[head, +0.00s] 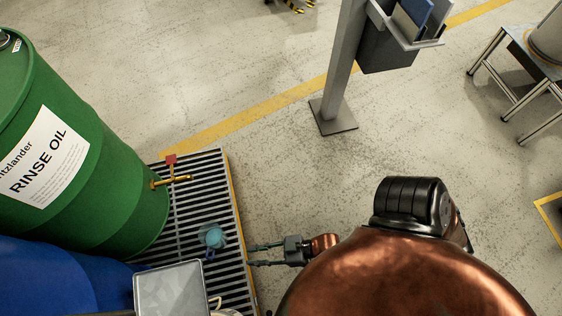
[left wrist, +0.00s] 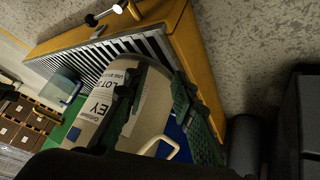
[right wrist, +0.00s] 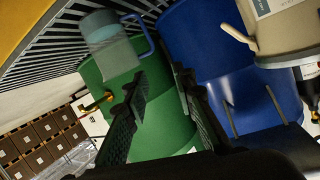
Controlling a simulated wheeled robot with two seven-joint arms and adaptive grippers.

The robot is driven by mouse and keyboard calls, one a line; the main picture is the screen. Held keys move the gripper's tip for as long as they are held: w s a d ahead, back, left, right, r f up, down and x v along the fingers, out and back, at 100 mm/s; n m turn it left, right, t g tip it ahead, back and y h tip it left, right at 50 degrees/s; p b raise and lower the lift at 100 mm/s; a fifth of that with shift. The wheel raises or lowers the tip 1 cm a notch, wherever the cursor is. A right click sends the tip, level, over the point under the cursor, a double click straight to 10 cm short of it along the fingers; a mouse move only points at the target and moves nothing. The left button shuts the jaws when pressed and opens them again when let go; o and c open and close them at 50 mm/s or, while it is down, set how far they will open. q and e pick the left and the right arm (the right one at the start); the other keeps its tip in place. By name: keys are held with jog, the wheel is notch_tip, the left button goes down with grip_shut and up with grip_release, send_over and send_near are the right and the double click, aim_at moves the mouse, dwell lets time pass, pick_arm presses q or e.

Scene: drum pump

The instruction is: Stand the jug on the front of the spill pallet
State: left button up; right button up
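The jug (head: 213,237) is small and see-through, with teal contents and a blue handle (right wrist: 142,32). It stands on the slatted grate of the spill pallet (head: 235,215), close to the yellow edge. It also shows in the right wrist view (right wrist: 110,48) and the left wrist view (left wrist: 65,90). My right gripper (head: 250,256) is open and empty, its fingers pointing at the jug with a gap between. My left gripper (left wrist: 155,105) is open in its wrist view, with a labelled beige container (left wrist: 140,90) in front of and between its fingers; contact is unclear.
A green RINSE OIL drum (head: 95,170) with a brass tap (head: 172,181) stands on the pallet, next to a blue drum (head: 50,275). A grey panel (head: 170,290) covers part of the pallet. A grey post (head: 340,80) stands beyond.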

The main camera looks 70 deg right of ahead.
jog(key=s+d+f+g+h, duration=0.1)
jog(key=s+d+f+g, duration=0.2)
jog(key=s, duration=0.5)
jog(key=s+d+f+m+g+h, duration=0.1)
jog(key=s+d+f+g+h, duration=0.1)
jog(key=s, duration=0.6)
jog(key=d+f+g, duration=0.1)
jog(key=d+f, duration=0.1)
jog(key=shift+s+d+m, duration=0.3)
jog(key=shift+s+d, duration=0.1)
